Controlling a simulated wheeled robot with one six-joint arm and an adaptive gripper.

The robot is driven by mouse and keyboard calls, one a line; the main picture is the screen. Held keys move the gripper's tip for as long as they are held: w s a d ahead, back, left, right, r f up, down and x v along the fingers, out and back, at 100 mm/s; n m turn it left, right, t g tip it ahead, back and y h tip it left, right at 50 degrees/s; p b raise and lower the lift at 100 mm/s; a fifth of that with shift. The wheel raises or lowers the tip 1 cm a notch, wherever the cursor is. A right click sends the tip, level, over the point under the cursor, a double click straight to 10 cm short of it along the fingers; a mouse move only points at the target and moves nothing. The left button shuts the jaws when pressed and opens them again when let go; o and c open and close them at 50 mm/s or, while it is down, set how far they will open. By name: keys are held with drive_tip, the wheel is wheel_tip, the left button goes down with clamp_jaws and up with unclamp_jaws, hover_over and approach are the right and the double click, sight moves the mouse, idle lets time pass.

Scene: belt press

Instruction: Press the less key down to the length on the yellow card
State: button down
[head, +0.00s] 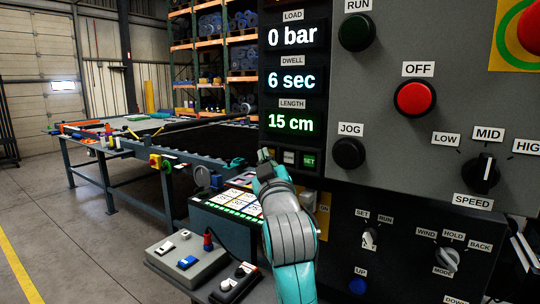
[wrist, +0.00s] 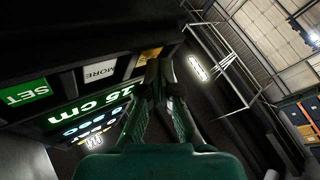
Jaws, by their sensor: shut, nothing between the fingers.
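The length display (head: 290,122) reads 15 cm in green; it also shows, turned over, in the wrist view (wrist: 105,100). Below it is a key row with the more key (head: 289,158) and the green set key (head: 308,161). In the wrist view, the more key (wrist: 100,72) and set key (wrist: 27,93) lie left of my gripper (wrist: 160,82). An amber patch (wrist: 149,54) in line with them shows behind my fingertips, its label hidden. In the head view my gripper (head: 265,155) is shut and empty at the row's left end, covering the less key's place. I cannot make out the yellow card.
The control panel (head: 385,165) carries a red off button (head: 415,98), a dark jog button (head: 349,153) and a speed knob (head: 484,172). White cards (head: 245,203) lie below my gripper. A grey switch box (head: 187,258) stands at the lower left. A conveyor table extends behind.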

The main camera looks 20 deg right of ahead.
drive_tip(key=shift+s+a, duration=0.35)
drive_tip(key=shift+a, duration=0.1)
drive_tip(key=s+a, duration=0.1)
drive_tip(key=a, duration=0.1)
drive_tip(key=s+a, duration=0.2)
idle(0.6)
idle(0.6)
